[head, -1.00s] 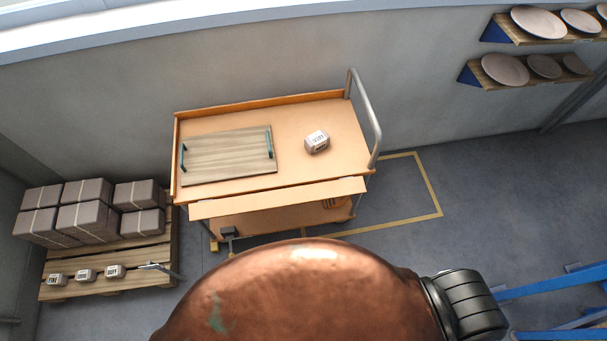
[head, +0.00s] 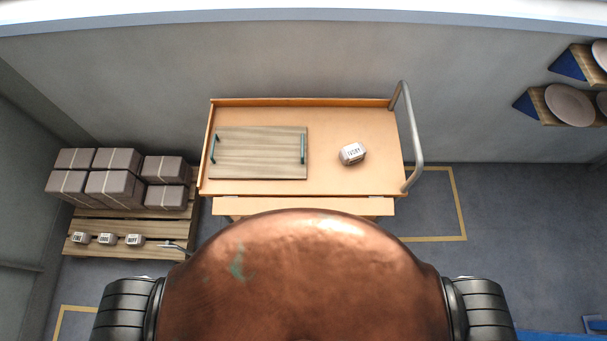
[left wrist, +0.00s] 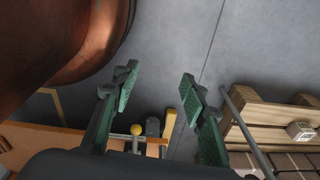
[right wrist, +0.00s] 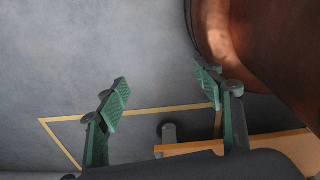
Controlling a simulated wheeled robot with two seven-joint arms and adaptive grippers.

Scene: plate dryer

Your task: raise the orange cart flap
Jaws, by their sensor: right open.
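The orange cart (head: 330,128) stands against the wall in the head view, with a grey handle at its right end. Its flap (head: 350,206) hangs along the near edge, angled down below the cart top. My copper body hides the middle of its lower part. My left gripper (left wrist: 158,85) is open and empty above the floor, with part of the cart at the lower left of the left wrist view. My right gripper (right wrist: 165,90) is open and empty, with an orange cart edge (right wrist: 240,142) behind it in the right wrist view.
A wooden tray (head: 258,160) with two dark handles and a labelled block (head: 352,154) lie on the cart top. A pallet (head: 125,228) with several boxes stands to the left. Wall shelves with plates (head: 569,104) are at the right. Floor right of the cart is clear.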

